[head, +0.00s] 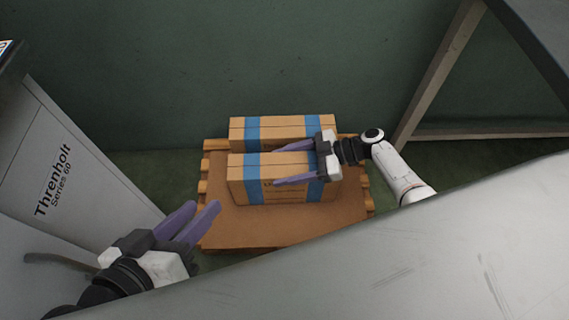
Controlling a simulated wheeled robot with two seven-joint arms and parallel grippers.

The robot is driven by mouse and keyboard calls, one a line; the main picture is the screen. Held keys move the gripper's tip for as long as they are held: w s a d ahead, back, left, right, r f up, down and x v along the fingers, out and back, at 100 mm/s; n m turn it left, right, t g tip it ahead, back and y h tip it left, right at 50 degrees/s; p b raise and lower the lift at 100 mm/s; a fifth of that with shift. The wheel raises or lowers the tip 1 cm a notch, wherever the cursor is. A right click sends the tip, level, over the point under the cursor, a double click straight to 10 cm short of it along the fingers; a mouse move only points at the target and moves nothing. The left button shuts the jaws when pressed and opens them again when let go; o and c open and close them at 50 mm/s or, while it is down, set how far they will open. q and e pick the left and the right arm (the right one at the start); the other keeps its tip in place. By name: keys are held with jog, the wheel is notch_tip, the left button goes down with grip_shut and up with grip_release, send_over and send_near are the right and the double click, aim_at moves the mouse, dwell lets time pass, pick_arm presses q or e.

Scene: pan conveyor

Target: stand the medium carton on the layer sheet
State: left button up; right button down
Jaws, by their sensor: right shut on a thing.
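Two brown cartons with blue bands are at the pallet, one behind the other. My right gripper (285,164) is shut on the front carton (250,191), one purple finger along its back side and one along its front. I take this to be the medium carton. It is upright over the brown layer sheet (235,228); I cannot tell if its base touches the sheet. The back carton (290,121) is partly hidden by the front one and my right gripper. My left gripper (203,208) is open and empty, left of the pallet's front.
The wooden pallet (216,144) shows under the sheet's edges. A grey cabinet marked Threnholt (70,160) stands at left. A grey surface (400,265) crosses the lower right. The sheet's front strip is bare.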

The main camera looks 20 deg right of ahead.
jog(key=shift+w+f, duration=0.1)
jog(key=shift+f, duration=0.1)
jog(key=shift+c, duration=2)
grip_release()
